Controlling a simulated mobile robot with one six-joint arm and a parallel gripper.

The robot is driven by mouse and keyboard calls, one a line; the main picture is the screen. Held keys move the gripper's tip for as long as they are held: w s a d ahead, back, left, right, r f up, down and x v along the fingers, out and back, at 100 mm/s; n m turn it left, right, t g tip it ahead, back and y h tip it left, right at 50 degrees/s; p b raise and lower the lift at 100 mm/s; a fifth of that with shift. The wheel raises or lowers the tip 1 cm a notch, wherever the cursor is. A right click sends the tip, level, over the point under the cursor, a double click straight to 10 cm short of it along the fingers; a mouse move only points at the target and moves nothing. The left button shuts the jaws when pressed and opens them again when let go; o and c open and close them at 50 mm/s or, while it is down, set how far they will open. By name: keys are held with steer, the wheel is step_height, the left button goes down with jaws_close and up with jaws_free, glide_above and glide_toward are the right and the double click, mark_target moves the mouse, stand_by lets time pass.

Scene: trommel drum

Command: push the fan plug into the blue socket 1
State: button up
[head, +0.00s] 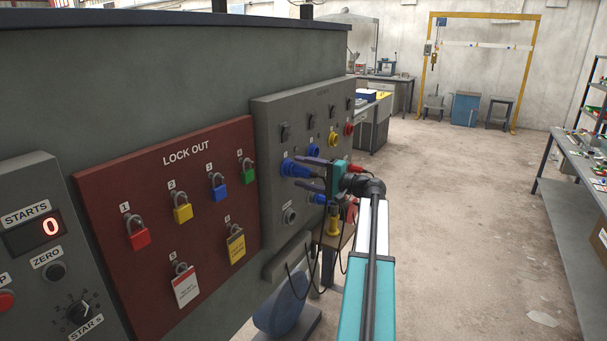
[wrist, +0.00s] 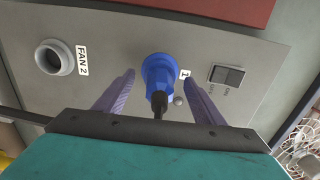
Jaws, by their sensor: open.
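A blue plug (wrist: 158,84) with a black cable end stands at the blue socket 1 (wrist: 154,66), beside the label "1". Plug and socket line up and appear to touch; I cannot tell how deep the plug sits. In the head view the blue plug (head: 298,169) sticks out from the grey panel. My gripper (wrist: 158,80) is open, with one purple finger on each side of the plug and a visible gap to each. In the head view my gripper (head: 291,171) points at the panel. The inside of the socket is hidden.
A grey FAN 2 inlet (wrist: 54,57) and a black switch (wrist: 227,76) flank the socket. The red lock-out board (head: 165,215) with several padlocks is to the left. Yellow (head: 333,222) and blue (head: 319,199) connectors are below my gripper. The floor to the right is clear.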

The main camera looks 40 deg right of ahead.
steer(key=shift+s, duration=0.1)
steer(key=b+v, duration=0.3)
steer(key=v, duration=1)
steer(key=shift+s+b, duration=0.3)
steer(key=shift+b, duration=0.1)
